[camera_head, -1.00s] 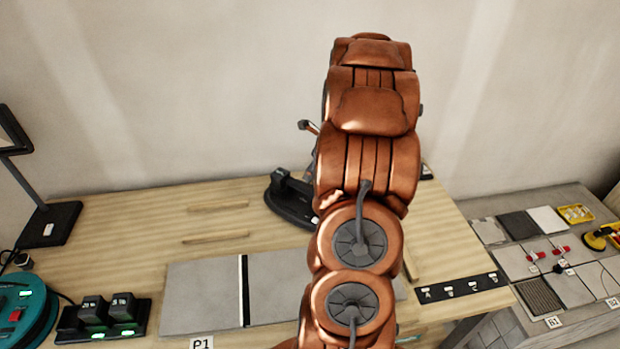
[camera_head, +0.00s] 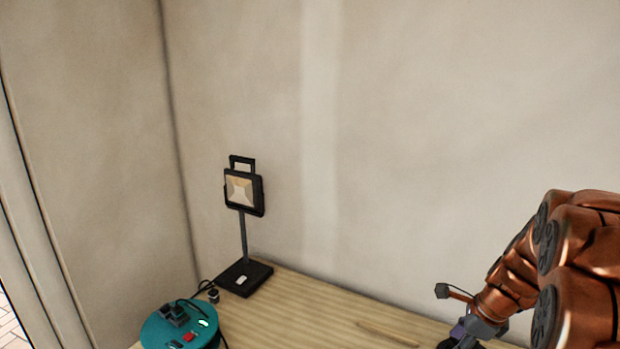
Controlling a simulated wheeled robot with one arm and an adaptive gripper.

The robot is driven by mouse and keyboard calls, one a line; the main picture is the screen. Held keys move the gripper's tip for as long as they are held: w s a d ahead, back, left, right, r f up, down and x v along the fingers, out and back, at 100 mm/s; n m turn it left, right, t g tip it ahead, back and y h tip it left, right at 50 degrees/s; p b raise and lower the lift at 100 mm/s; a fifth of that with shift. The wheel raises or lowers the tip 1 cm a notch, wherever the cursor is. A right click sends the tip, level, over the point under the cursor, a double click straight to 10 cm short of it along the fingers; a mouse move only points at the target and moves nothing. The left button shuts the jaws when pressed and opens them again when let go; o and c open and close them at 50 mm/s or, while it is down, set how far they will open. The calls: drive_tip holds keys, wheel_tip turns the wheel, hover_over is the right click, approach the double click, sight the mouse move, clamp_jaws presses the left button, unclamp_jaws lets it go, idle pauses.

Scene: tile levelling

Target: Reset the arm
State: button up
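My copper-coloured arm (camera_head: 575,255) enters at the right edge and bends down toward the wooden bench. Its dark wrist end (camera_head: 478,330) is low at the lower right, over the bench's back part. The gripper fingers are cut off by the bottom edge, so I cannot see whether they are open or shut or hold anything. A small dark block (camera_head: 442,290) on a thin stalk sticks out to the left of the wrist.
A black work lamp (camera_head: 243,190) stands upright on its base on the wooden bench (camera_head: 290,315), near the wall corner. A teal cable reel (camera_head: 180,325) is left of it. A thin wooden strip (camera_head: 388,333) lies toward the right. The bench between looks clear.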

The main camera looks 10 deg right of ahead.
drive_tip(key=s+a+r+n+g, duration=0.1)
drive_tip(key=s+a+r+n, duration=0.1)
drive_tip(key=s+a+n, duration=0.45)
drive_tip(key=s+a+r+n+g, duration=0.25)
drive_tip(key=a+n, duration=0.45)
drive_tip(key=a, duration=0.5)
drive_tip(key=s+a+n+h, duration=0.1)
drive_tip(key=s+a+n, duration=0.1)
drive_tip(key=s+n, duration=0.4)
drive_tip(key=s+a+n+g+h, duration=0.1)
drive_tip(key=s+a+n, duration=0.1)
drive_tip(key=s+n, duration=0.4)
drive_tip(key=shift+s+a+r, duration=0.25)
drive_tip(key=shift+s+a, duration=0.05)
drive_tip(key=shift+s, duration=0.9)
